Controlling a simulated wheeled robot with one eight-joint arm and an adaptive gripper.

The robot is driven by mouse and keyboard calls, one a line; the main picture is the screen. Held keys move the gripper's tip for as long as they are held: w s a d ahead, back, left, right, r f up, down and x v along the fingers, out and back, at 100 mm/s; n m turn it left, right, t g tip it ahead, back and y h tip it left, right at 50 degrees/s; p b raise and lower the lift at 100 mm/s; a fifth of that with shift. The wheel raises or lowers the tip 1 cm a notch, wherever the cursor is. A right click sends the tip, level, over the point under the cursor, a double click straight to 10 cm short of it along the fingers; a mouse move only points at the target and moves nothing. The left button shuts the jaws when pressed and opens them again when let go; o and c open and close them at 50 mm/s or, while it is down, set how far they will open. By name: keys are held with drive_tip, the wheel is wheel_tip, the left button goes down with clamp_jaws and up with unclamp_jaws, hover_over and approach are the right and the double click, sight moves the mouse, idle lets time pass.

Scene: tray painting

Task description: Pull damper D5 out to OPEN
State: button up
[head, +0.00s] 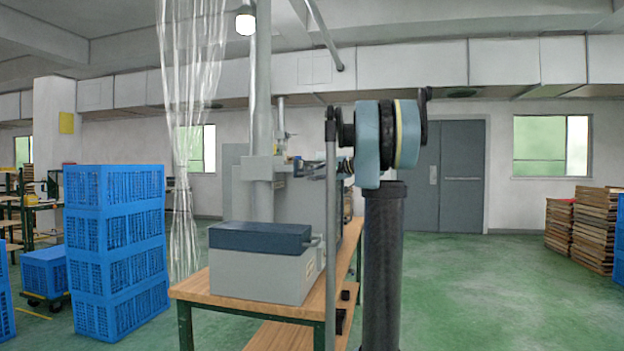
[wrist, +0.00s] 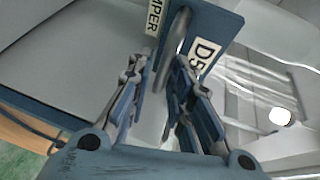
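Damper D5 shows in the wrist view as a blue plate (wrist: 222,24) with white "DAMPER" and "D5" labels. A grey metal loop handle (wrist: 176,38) stands out from the plate. My gripper (wrist: 158,68) is open, with one finger on each side of the handle; no clear grip on it shows. In the head view my gripper (head: 310,169) is beside a grey housing (head: 258,168) on the vertical duct pipe. The plate and handle are too small and covered to make out there.
A wooden-topped bench (head: 205,288) carries a grey box with a dark blue lid (head: 260,238) below my gripper. A clear plastic curtain (head: 188,130) hangs left of the pipe. Blue crates (head: 115,250) are stacked at left. Green floor is open at right.

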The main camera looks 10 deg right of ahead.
drive_tip(key=v, duration=1)
drive_tip(key=shift+d, duration=0.2)
drive_tip(key=shift+f, duration=0.1)
